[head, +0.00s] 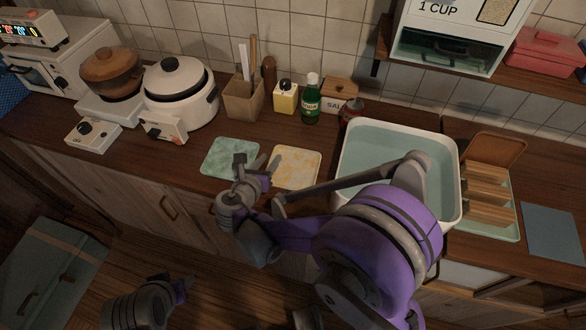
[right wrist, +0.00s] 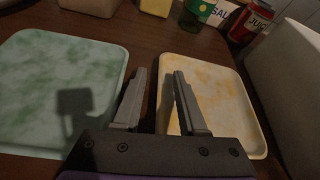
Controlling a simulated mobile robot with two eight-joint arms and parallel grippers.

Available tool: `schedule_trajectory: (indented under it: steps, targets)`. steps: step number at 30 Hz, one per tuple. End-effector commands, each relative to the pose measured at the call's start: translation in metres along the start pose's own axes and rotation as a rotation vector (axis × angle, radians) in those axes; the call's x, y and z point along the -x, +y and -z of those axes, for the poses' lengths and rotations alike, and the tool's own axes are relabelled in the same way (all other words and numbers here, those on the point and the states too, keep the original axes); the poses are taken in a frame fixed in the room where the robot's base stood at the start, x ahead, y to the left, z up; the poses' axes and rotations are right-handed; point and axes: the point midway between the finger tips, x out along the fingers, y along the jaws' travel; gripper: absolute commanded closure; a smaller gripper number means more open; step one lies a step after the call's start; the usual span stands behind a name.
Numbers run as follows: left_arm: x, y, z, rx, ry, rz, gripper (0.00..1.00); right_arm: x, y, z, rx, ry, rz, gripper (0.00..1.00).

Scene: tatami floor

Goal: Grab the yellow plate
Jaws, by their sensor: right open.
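The yellow plate (head: 297,166) is a square tray with a pale rim and a mottled yellow surface, flat on the wooden counter. In the right wrist view the yellow plate (right wrist: 215,85) fills the right half. My right gripper (head: 240,162) is open and empty over the green plate's right side in the head view. In the right wrist view my right gripper (right wrist: 160,75) has its right finger over the yellow plate's left edge and its left finger over the gap between the plates. Its height is hard to tell. My left gripper (head: 180,286) is low, away from the counter.
A similar green plate (head: 229,157) lies just left of the yellow plate. A white basin (head: 447,205) stands close on the right. Behind are a utensil holder (head: 243,102), a yellow container (head: 285,98), a green bottle (head: 311,102) and a red can (head: 351,114).

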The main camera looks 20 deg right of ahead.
Motion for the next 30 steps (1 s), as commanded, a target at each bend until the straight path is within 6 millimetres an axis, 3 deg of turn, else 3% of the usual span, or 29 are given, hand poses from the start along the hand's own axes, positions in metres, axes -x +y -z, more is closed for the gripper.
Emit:
schedule_trajectory:
  steps: [8, 15, 30]
  targets:
    - [-0.0001, 0.0, -0.0001, 0.0, 0.0, 0.0, 0.5, -0.0036, -0.0005, 0.0002, 0.0, 0.0, 0.0, 0.59]
    - [-0.0001, 0.0, -0.0001, 0.0, 0.0, 0.0, 0.5, -0.0034, -0.0002, 0.0002, 0.0, 0.0, 0.0, 1.0]
    - [-0.0002, 0.0, -0.0002, 0.0, 0.0, 0.0, 0.5, -0.0034, -0.0006, 0.0012, -0.002, 0.003, 0.001, 1.0]
